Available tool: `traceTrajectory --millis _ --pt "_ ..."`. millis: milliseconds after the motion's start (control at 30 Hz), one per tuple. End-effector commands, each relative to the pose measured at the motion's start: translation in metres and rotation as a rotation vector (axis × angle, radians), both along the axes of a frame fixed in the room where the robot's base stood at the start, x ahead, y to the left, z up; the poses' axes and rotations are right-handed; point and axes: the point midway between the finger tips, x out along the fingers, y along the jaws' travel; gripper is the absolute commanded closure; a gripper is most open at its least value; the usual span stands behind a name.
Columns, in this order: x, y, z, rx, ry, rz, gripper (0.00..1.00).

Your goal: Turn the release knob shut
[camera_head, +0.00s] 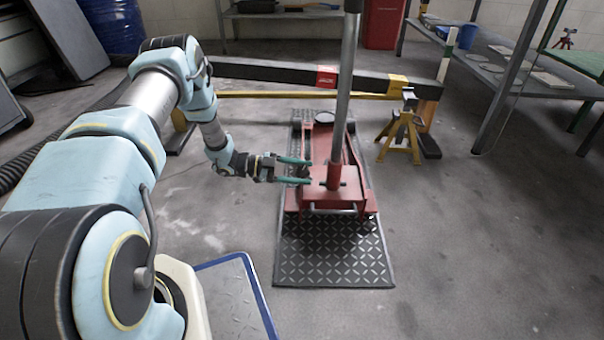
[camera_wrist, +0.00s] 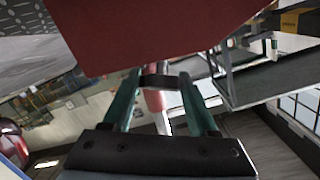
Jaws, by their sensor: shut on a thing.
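The red floor jack (camera_head: 345,195) stands on a black diamond-plate mat (camera_head: 335,265), its long grey handle (camera_head: 348,75) rising upright from a red socket. My gripper (camera_head: 299,171) reaches in from the left at the jack's near left side. Its two green fingers are closed around a small dark knob (camera_head: 304,172), mostly covered by them. In the wrist view the dark knob (camera_wrist: 160,82) sits between the fingertips of my gripper (camera_wrist: 161,84). The jack's red body (camera_wrist: 150,40) fills the top there. The knob's turn angle cannot be told.
A yellow jack stand (camera_head: 402,135) stands right of the jack. A dark beam with red and yellow bands (camera_head: 285,73) crosses behind it. A metal shelf (camera_head: 510,65) is at right, a red bin (camera_head: 383,25) at the back. The floor in front right is clear.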

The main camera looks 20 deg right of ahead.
Motion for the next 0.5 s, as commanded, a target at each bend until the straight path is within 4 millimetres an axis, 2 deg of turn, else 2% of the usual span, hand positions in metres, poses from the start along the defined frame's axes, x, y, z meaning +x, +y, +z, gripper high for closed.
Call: traceTrajectory --millis 200,500 --pt "0.0005 0.0001 -0.0006 0.016 -0.075 -0.098 0.96" --pt "0.0008 0.0004 -0.0006 0.023 -0.122 -0.159 0.96"
